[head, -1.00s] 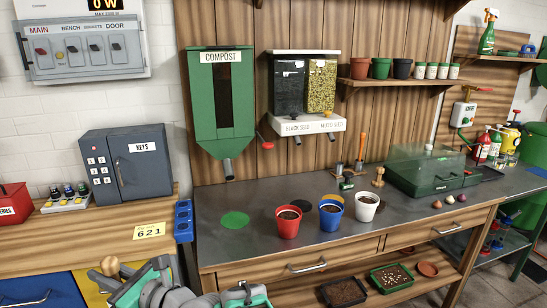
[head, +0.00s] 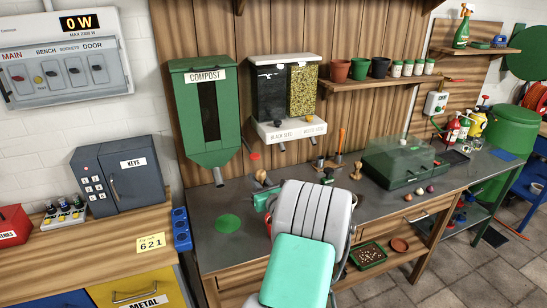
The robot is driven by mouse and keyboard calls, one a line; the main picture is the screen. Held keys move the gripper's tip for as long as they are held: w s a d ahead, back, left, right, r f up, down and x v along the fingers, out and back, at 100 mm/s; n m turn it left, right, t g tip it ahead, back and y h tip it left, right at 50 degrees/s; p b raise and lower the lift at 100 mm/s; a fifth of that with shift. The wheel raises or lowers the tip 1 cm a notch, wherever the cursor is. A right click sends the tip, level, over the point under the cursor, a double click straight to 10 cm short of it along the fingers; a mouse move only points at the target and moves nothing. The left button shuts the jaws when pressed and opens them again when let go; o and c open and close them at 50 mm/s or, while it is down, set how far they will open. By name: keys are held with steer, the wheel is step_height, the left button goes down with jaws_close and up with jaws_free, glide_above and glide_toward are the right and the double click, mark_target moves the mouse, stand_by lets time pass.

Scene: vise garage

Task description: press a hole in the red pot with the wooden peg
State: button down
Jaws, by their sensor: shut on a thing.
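My gripper (head: 264,199) is above the left part of the bench, mostly hidden by my own forearm. It is shut on the wooden peg, whose round wooden knob (head: 261,177) sticks up above the jaws. The red pot (head: 268,224) is almost fully hidden behind my arm; only a red sliver shows just below the gripper. I cannot tell whether the peg's tip touches the soil.
The green disc (head: 229,223) lies on the grey bench (head: 212,250). The compost dispenser (head: 208,115) and seed dispenser (head: 289,100) hang behind. A wooden stamper (head: 356,170) and green clear-lidded box (head: 399,160) stand to the right. My arm hides the blue and white pots.

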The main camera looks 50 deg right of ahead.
steer(key=s+d+f+m+g+h+b, duration=0.1)
steer(key=s+d+f+b, duration=0.2)
steer(key=d+f+b, duration=0.1)
step_height(320, 180, down, 2)
steer(key=shift+d+f+h+b, duration=0.2)
steer(key=shift+d+h+b, duration=0.15)
steer(key=shift+b, duration=0.15)
steer(key=shift+f+b, duration=0.35)
steer(key=shift+f, duration=0.3)
stand_by(1.2)
step_height(320, 180, up, 7)
steer(key=p, duration=0.6)
steer(key=shift+p, duration=0.35)
step_height(320, 180, up, 6)
steer(key=p, duration=0.2)
steer(key=shift+p, duration=0.4)
